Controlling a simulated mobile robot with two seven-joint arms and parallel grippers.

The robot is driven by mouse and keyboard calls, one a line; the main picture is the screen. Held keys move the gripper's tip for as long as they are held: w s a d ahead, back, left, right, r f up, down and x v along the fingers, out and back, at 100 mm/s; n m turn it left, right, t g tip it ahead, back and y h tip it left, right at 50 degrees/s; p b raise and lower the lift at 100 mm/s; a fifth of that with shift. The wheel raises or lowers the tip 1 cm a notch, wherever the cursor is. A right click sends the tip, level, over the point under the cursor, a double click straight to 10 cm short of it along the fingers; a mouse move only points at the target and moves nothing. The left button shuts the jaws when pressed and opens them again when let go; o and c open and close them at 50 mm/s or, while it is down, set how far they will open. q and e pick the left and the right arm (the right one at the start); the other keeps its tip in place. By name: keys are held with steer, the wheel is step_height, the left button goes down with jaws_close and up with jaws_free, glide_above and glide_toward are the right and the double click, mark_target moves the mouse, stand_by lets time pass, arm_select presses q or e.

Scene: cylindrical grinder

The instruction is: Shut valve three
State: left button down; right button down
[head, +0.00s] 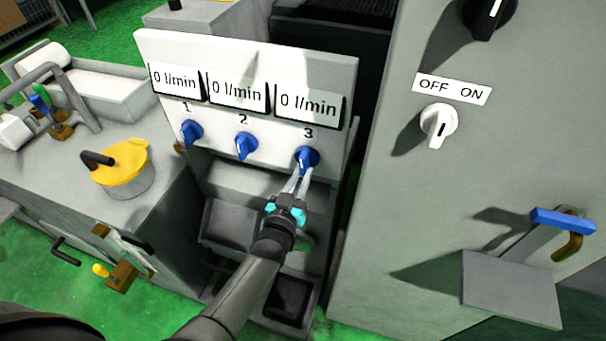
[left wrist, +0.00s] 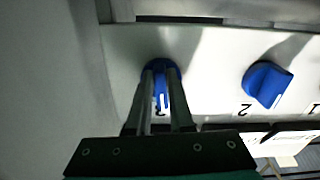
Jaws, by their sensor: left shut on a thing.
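Valve three is the blue knob (head: 307,158) under the label 3 on the white panel (head: 345,75). Its display reads 0 l/min. My left gripper (head: 303,176) reaches up to it from below and is shut on the knob. In the left wrist view, the two fingers (left wrist: 160,92) lie on either side of valve three (left wrist: 160,72), whose white mark points toward the gripper. Part of the knob is hidden by the fingers. My right gripper is not in view.
Blue valve two (head: 245,145) and valve one (head: 191,132) sit to the left, both displays at 0 l/min. A grey cabinet (head: 385,220) with a white OFF/ON switch (head: 438,124) stands close on the right. A yellow-lidded pot (head: 122,165) is at left.

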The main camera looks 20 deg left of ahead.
arm_select(q)
steer(key=shift+a+m, duration=0.1)
steer(key=shift+m, duration=0.4)
steer(key=c, duration=0.8)
jaws_free()
steer(key=s+p, duration=0.2)
steer(key=s, duration=1.3)
steer(key=shift+a, duration=0.25)
steer(key=shift+s+f, duration=0.1)
